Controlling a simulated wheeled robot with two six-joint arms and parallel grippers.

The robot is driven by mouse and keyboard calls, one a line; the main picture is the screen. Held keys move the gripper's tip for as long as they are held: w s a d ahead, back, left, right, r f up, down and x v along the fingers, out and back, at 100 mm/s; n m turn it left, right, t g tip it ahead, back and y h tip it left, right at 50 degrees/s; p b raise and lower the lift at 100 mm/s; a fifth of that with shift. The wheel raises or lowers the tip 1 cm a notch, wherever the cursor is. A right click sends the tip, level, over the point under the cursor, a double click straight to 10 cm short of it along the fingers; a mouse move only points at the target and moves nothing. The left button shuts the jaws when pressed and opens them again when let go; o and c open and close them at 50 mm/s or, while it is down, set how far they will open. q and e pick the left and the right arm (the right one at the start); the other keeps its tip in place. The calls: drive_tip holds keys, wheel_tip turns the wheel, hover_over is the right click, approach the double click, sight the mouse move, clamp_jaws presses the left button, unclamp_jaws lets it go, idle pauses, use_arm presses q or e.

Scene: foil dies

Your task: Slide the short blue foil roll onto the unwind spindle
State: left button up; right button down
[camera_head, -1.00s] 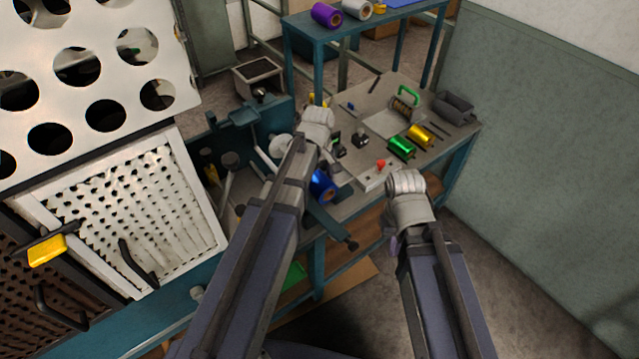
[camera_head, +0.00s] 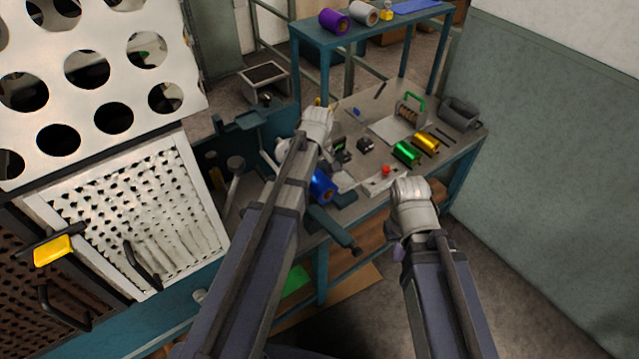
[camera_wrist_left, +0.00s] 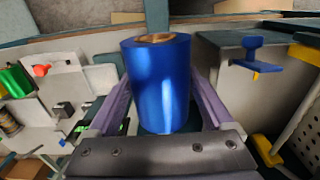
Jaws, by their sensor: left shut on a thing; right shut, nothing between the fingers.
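The short blue foil roll (camera_head: 323,187) shows beside my left forearm in the head view, partly hidden by it. In the left wrist view the blue roll (camera_wrist_left: 158,85) stands between the two purple fingers of my left gripper (camera_wrist_left: 160,100), which is shut on it. A brown core shows at its end. My right gripper (camera_head: 398,250) is shut and empty in front of the bench, mostly hidden by its wrist. I cannot clearly make out the unwind spindle.
The bench (camera_head: 345,185) holds a green roll (camera_head: 406,151), a yellow roll (camera_head: 427,141), a red knob (camera_head: 386,170) and a grey bin (camera_head: 460,113). A purple roll (camera_head: 333,20) sits on the shelf behind. A perforated cabinet (camera_head: 130,215) stands at the left.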

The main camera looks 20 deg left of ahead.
use_arm(q)
drive_tip(key=shift+w+a, duration=1.1)
drive_tip(key=shift+a, duration=0.3)
drive_tip(key=shift+w+a, duration=1.1)
drive_tip(key=shift+a, duration=0.3)
drive_tip(key=shift+w+a, duration=1.1)
drive_tip(key=shift+a, duration=0.3)
drive_tip(key=o, duration=1.5)
drive_tip(key=shift+r, duration=0.1)
wheel_tip(320, 180, up, 8)
drive_tip(key=p, duration=0.8)
drive_tip(key=shift+f, duration=0.2)
drive_tip(key=s+d+f+m+b, duration=0.2)
drive_tip(key=s+d+m, duration=0.5)
drive_tip(key=s+d, duration=0.3)
drive_tip(key=s+d+f+m+y+b, duration=0.1)
drive_tip(key=s+d+f+m+b, duration=0.2)
drive_tip(key=s+d+m, duration=0.4)
drive_tip(key=s+d, duration=0.4)
drive_tip(key=s, duration=0.2)
drive_tip(key=shift+d+f+b, duration=0.2)
drive_tip(key=shift+d+b, duration=0.1)
drive_tip(key=shift+b, duration=0.05)
